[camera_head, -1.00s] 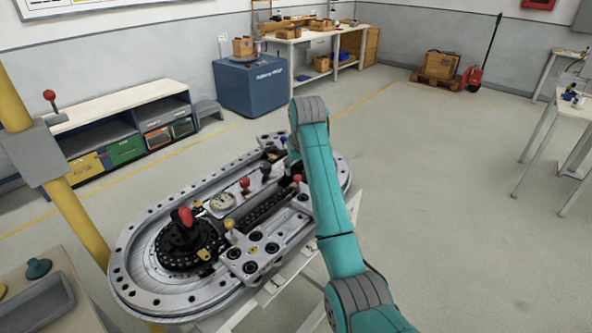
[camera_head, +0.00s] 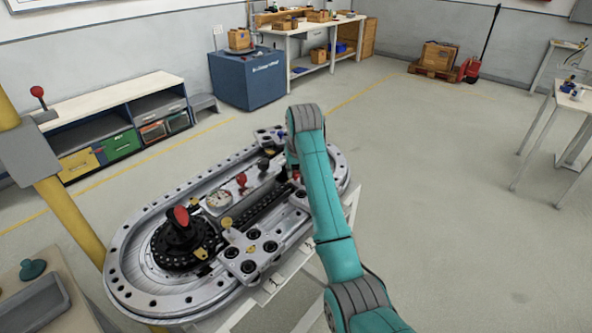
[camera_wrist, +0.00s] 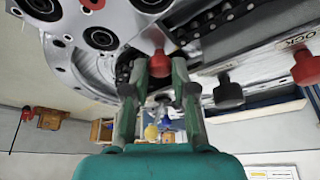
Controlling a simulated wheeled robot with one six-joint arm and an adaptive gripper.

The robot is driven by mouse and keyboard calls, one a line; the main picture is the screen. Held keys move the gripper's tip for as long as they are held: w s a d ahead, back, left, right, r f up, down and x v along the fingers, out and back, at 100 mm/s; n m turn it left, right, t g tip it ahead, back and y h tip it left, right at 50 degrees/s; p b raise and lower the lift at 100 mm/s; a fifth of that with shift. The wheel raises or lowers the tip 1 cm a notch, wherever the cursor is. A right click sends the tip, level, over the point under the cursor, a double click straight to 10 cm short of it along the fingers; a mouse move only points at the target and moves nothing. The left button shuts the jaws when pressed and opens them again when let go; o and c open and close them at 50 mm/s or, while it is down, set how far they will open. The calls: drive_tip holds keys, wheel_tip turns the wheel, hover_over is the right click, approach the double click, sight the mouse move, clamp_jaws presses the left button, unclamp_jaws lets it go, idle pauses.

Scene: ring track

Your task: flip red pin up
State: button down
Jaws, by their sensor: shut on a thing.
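In the wrist view a red pin (camera_wrist: 159,63) with a rounded head stands at the track's edge, close to the plate with black-ringed holes. My gripper (camera_wrist: 160,74) has its two fingers closed around this red head, one on each side. In the head view my teal arm hides most of the gripper. A small red spot, seemingly the red pin (camera_head: 296,175), shows just beside the arm on the track's right side. Whether the pin is up or down is hard to tell.
In the wrist view a black knob (camera_wrist: 228,93) and another red knob (camera_wrist: 305,68) stand right of the fingers. Floor right of my arm is clear.

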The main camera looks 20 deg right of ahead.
drive_tip(key=shift+r, duration=0.95)
drive_tip(key=c, duration=0.9)
unclamp_jaws()
drive_tip(key=shift+c, duration=0.2)
drive_tip(key=v, duration=0.7)
drive_tip(key=shift+r, duration=0.3)
drive_tip(key=shift+s, duration=0.1)
